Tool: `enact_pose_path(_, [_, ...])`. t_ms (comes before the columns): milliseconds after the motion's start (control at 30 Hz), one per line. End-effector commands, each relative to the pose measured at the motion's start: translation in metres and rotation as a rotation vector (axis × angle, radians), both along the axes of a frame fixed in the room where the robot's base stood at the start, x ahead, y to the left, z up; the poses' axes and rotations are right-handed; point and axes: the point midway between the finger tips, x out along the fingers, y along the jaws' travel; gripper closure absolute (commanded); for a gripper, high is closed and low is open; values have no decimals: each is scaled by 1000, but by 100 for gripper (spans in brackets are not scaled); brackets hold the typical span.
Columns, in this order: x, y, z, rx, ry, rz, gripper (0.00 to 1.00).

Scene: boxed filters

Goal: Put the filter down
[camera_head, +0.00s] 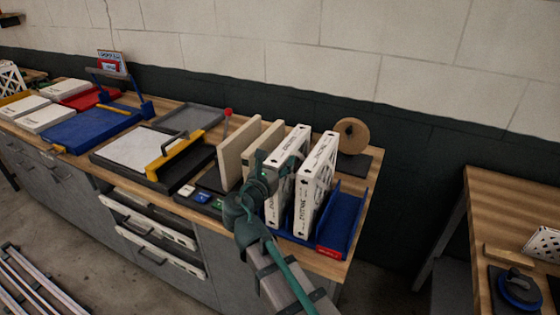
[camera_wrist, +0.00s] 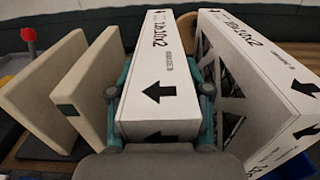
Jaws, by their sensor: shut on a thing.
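A white boxed filter (camera_wrist: 158,70) with black print and arrows stands upright between the fingers of my gripper (camera_wrist: 162,105). One teal finger lies along each side of it. In the head view my gripper (camera_head: 276,176) reaches this filter (camera_head: 273,208) from the front left. A second white filter (camera_head: 308,208) with a lattice side stands upright just to the right, in or over a blue tray (camera_head: 345,215) with a red label. It also shows at the right of the wrist view (camera_wrist: 262,75). I cannot tell whether the held filter's base touches anything.
Two beige panels (camera_head: 236,150) (camera_wrist: 50,85) stand upright close to the left of the held filter. A red-topped post (camera_head: 228,113) is beyond them. A round tan disc (camera_head: 351,135) stands behind the filters. The blue tray's right part is bare.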

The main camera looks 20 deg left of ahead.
Motion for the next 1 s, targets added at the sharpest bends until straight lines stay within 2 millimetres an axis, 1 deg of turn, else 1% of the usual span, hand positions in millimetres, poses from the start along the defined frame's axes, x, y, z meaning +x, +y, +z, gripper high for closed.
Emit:
enact_pose_path(33, [0,0,-1,0,0,0,49])
enact_pose_path(167, [0,0,-1,0,0,0,27])
enact_pose_path(467, [0,0,0,0,0,0,27])
enact_pose_path(567, [0,0,4,1,0,0,27])
enact_pose_path(667, [-10,1,1,1,0,2,27])
enact_pose_path(767, [-24,2,1,2,-1,2,27])
enact_pose_path(1000, [-71,9,0,1,0,4,27])
